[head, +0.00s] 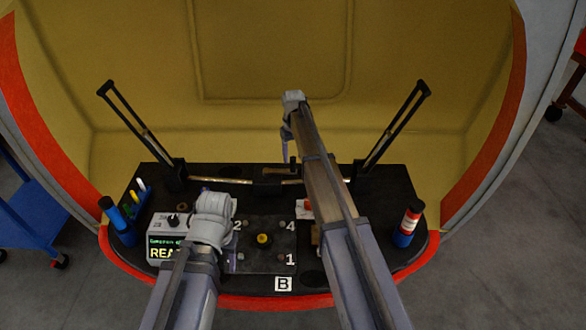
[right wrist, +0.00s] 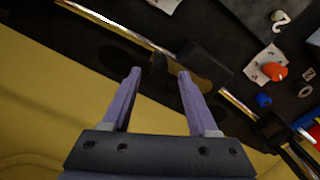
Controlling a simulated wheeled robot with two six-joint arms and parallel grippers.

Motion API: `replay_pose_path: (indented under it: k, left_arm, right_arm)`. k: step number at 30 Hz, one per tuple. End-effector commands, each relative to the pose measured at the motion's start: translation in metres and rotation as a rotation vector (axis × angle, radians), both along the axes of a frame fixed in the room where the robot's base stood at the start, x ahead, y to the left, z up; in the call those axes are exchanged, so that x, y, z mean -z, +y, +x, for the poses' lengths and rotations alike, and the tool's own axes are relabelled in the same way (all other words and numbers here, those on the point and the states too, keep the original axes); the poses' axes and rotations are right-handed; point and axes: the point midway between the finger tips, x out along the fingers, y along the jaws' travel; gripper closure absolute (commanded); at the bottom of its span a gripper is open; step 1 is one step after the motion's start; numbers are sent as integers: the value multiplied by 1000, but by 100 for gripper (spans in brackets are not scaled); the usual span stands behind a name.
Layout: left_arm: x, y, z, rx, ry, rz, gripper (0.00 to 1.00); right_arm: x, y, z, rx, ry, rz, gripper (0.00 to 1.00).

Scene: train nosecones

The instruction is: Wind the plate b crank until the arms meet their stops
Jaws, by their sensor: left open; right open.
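A dark plate with a yellow knob (head: 264,239), white corner numbers and a white B label (head: 283,284) lies at the front middle of the black deck. Two slim black arms (head: 127,115) (head: 405,112) rise tilted outward at the back corners. A brass shaft (head: 222,180) runs between their bases through a dark centre block (head: 268,186). I cannot make out a crank for certain. My right gripper (right wrist: 157,75) is open and empty, its fingertips toward the shaft and a dark block (right wrist: 205,62). My left gripper (head: 214,220) is beside the B plate, fingers mostly hidden.
A display box (head: 163,250) stands left of the plate. A blue bottle (head: 117,218), pens (head: 135,192) and a red-blue bottle (head: 408,224) stand at the deck's sides. An orange knob (right wrist: 276,70) on a white plate shows in the right wrist view. My right arm hides the right middle.

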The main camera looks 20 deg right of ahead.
Motion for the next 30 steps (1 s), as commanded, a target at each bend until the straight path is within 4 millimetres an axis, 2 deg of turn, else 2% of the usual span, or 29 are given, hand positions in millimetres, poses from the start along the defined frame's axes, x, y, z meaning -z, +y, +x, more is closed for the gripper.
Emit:
replay_pose_path:
  k: [1, 9, 13, 21, 23, 30]
  left_arm:
    - [13, 0, 0, 0, 0, 0, 50]
    - [45, 0, 0, 0, 0, 0, 50]
    - [51, 0, 0, 0, 0, 0, 50]
    - [50, 0, 0, 0, 0, 0, 50]
    - [50, 0, 0, 0, 0, 0, 50]
    - [50, 0, 0, 0, 0, 0, 50]
  right_arm:
    - [13, 0, 0, 0, 0, 0, 40]
    - [45, 0, 0, 0, 0, 0, 40]
    - [51, 0, 0, 0, 0, 0, 40]
    - [50, 0, 0, 0, 0, 0, 40]
    - [50, 0, 0, 0, 0, 0, 45]
    - [50, 0, 0, 0, 0, 0, 72]
